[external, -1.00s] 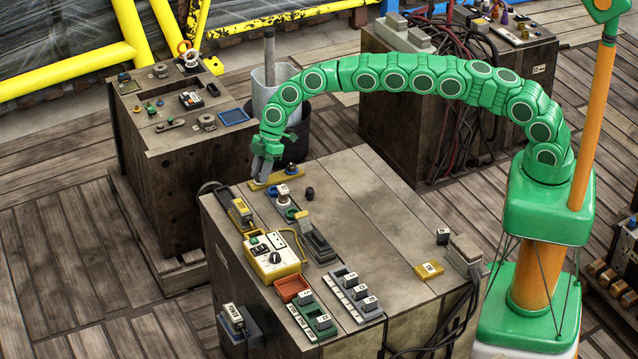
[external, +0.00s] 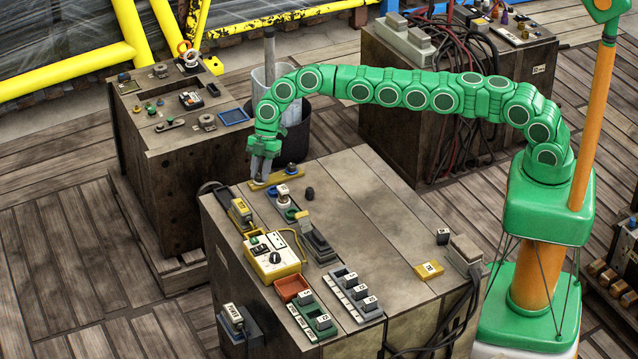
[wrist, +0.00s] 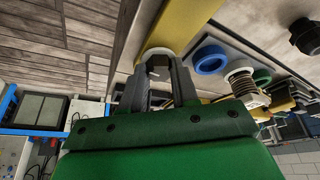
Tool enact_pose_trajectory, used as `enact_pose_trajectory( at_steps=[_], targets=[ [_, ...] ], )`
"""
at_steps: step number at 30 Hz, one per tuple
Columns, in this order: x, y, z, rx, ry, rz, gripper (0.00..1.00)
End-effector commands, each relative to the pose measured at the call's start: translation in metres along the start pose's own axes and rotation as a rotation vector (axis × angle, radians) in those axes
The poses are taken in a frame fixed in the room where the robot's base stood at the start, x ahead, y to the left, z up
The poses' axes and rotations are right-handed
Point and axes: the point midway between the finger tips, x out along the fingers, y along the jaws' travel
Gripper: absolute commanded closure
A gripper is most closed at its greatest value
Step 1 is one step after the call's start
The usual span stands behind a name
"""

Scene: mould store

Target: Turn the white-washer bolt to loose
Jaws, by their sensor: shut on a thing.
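In the external view the yellow plate (external: 283,178) lies at the bench's far left corner. My gripper (external: 261,175) points down over its left end and hides the bolt there. In the wrist view my gripper (wrist: 158,70) has its two grey fingers on either side of the bolt head, shut on it.
A blue ring (wrist: 210,58), a green ring (wrist: 262,77) and a black knob (wrist: 305,36) are close by on the bench (external: 350,190). A yellow meter (external: 270,258) sits nearer. The bench's right half is mostly clear.

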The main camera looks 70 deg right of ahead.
Motion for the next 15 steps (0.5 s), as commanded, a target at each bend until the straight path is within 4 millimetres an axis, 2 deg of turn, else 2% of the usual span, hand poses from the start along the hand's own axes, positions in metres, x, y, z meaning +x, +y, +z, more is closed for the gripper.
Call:
enact_pose_trajectory(
  at_steps=[15],
  targets=[
    [0.0028, -0.0008, 0.0013, -0.071, -0.002, -0.034, 1.00]
  ],
)
